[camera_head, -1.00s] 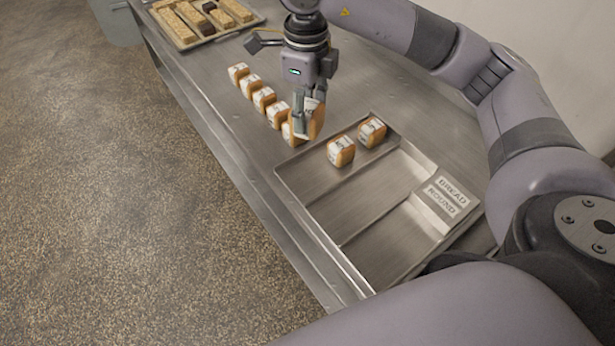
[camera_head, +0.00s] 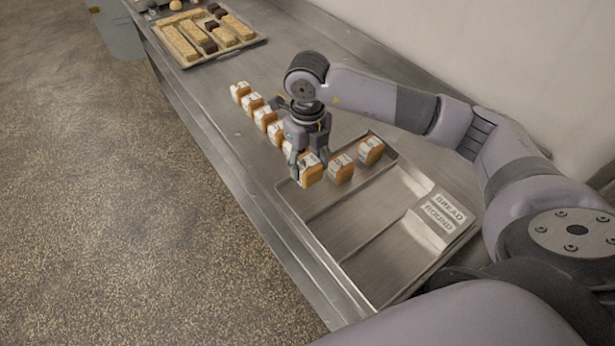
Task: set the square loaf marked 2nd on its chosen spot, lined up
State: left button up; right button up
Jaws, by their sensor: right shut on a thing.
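My right gripper (camera_head: 311,160) is shut on a square loaf (camera_head: 312,176) with an orange-brown crust and a white printed label. It holds the loaf upright at the far left corner of the metal tray (camera_head: 384,297), over the end compartment. I cannot tell whether the loaf touches the tray floor. Two similar loaves stand in that same compartment, a middle one (camera_head: 341,170) and a far right one (camera_head: 370,151). The held loaf is roughly in line with them, a small gap from the middle one. The label marks are too small to read. My left gripper is out of view.
A row of several labelled loaves (camera_head: 241,91) stands on the steel counter (camera_head: 205,105) behind the gripper. The tray's other compartments are empty, with plates reading BREAD and ROUND (camera_head: 445,215) at the right. A tray of long bars (camera_head: 208,59) lies at the far end.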

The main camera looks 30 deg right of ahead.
aim_at(307, 180)
notch_tip(307, 180, down, 3)
jog(key=shift+r, duration=0.1)
notch_tip(307, 180, down, 4)
jog(key=shift+r+p, duration=0.25)
jog(key=shift+p, duration=0.4)
jog(key=shift+f, duration=0.4)
jog(key=shift+f, duration=0.1)
jog(key=o, duration=1.1)
jog(key=shift+o, duration=0.2)
